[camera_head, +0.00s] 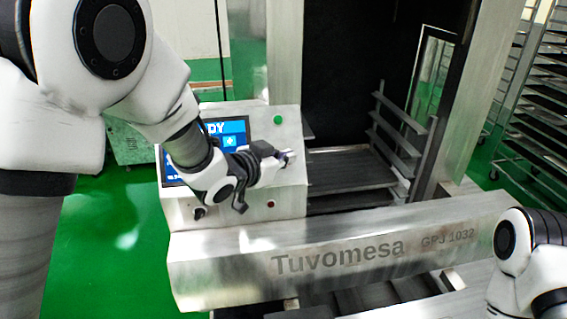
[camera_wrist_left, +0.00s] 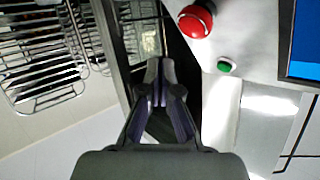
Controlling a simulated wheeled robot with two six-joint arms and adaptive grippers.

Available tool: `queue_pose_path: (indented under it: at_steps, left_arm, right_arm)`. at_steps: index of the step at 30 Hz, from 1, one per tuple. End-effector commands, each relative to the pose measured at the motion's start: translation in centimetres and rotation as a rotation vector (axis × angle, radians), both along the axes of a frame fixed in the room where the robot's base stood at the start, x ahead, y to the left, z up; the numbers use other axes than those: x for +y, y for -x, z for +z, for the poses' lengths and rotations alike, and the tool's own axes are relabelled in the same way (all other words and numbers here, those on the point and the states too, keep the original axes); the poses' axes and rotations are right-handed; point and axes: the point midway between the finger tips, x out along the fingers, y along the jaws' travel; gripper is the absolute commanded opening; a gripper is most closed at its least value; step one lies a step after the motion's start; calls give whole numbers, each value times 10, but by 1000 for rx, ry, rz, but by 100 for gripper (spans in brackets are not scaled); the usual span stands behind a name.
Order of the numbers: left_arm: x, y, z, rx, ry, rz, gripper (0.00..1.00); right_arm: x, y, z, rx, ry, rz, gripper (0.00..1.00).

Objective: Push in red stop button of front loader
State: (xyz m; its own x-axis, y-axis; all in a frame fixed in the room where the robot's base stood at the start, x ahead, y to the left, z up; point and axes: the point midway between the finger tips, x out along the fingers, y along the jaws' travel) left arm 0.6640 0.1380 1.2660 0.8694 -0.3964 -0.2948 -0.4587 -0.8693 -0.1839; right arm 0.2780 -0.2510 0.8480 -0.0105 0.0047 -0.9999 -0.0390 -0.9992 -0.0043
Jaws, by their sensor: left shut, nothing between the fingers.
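The red stop button (camera_wrist_left: 197,19) is a round mushroom head on the metal panel at the top of the left wrist view. I cannot make it out in the head view, where my left gripper covers part of the panel. My left gripper (camera_head: 288,156) is in front of the right part of the control box (camera_head: 290,186). In the wrist view its fingers (camera_wrist_left: 161,72) are shut and empty, to the left of and below the red button, apart from it in the picture. My right gripper is out of view.
A green button (camera_head: 278,120) sits near the screen (camera_head: 238,127); it also shows in the wrist view (camera_wrist_left: 226,65). A small dark red part (camera_head: 271,204) is on the box's lower front. The Tuvomesa beam (camera_head: 430,243) runs below. Racks (camera_head: 545,110) stand right.

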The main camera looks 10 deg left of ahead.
Motion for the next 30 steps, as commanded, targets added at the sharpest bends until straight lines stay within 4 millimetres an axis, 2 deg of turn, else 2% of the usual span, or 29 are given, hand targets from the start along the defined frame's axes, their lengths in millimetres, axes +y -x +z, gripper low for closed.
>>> queue_pose_path:
  at_steps: [3,10,30]
  left_arm:
    - [6,-13,-12,-2,1,0,0]
    - [13,-31,-25,-1,0,0,0]
    - [14,-34,-26,-1,0,0,0]
  right_arm:
    - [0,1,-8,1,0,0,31]
    - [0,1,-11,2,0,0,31]
    - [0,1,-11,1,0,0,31]
